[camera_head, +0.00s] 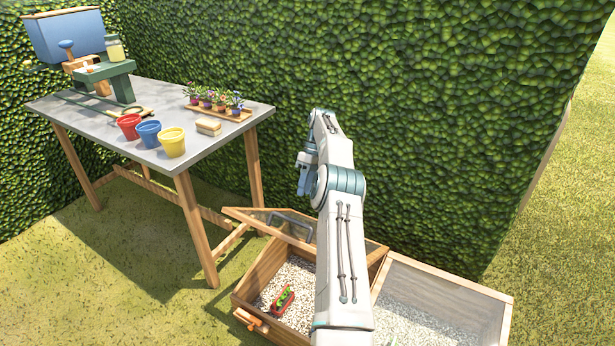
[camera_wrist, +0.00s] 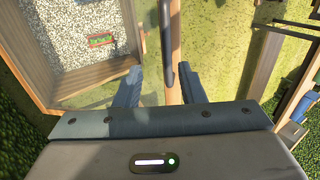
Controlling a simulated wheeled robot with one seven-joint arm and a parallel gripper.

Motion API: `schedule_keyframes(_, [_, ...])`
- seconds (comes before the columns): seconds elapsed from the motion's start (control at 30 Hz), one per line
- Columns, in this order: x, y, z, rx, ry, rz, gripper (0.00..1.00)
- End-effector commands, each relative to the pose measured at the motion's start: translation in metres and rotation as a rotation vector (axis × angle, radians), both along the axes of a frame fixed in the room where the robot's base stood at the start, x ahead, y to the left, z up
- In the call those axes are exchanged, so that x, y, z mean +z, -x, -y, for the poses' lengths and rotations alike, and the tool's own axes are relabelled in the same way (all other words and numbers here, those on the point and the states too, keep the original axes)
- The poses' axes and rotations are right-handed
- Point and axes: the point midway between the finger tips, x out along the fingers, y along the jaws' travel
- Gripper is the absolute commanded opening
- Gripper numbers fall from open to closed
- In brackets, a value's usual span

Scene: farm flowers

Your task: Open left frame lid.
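The left frame lid (camera_head: 240,213), a wood-edged glazed panel, stands raised and tilted above the left frame box (camera_head: 262,268). Its grey handle (camera_head: 276,219) shows near my gripper (camera_head: 304,188), which points down over the lid. In the wrist view, my gripper (camera_wrist: 158,88) has its two fingers well apart. A dark bar, apparently the handle (camera_wrist: 168,45), and a thin wooden strip of the lid (camera_wrist: 176,75) lie in line with the gap between them. I cannot tell whether the fingers touch the handle. My arm hides part of the lid and box.
A red planter (camera_head: 279,303) sits on gravel inside the left box. The right frame's lid (camera_head: 440,290) lies closed. A potting table (camera_head: 200,110) with coloured pots stands at the left. A hedge (camera_head: 430,120) rises close behind. Grass is clear at the front left.

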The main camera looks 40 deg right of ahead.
Motion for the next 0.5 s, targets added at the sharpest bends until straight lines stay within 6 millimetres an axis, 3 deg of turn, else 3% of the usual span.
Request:
schedule_keyframes(0.2, [0.015, -0.004, 0.006, 0.001, 0.000, 0.000, 0.36])
schedule_keyframes(0.5, [0.022, -0.004, 0.010, 0.000, 0.001, -0.001, 0.36])
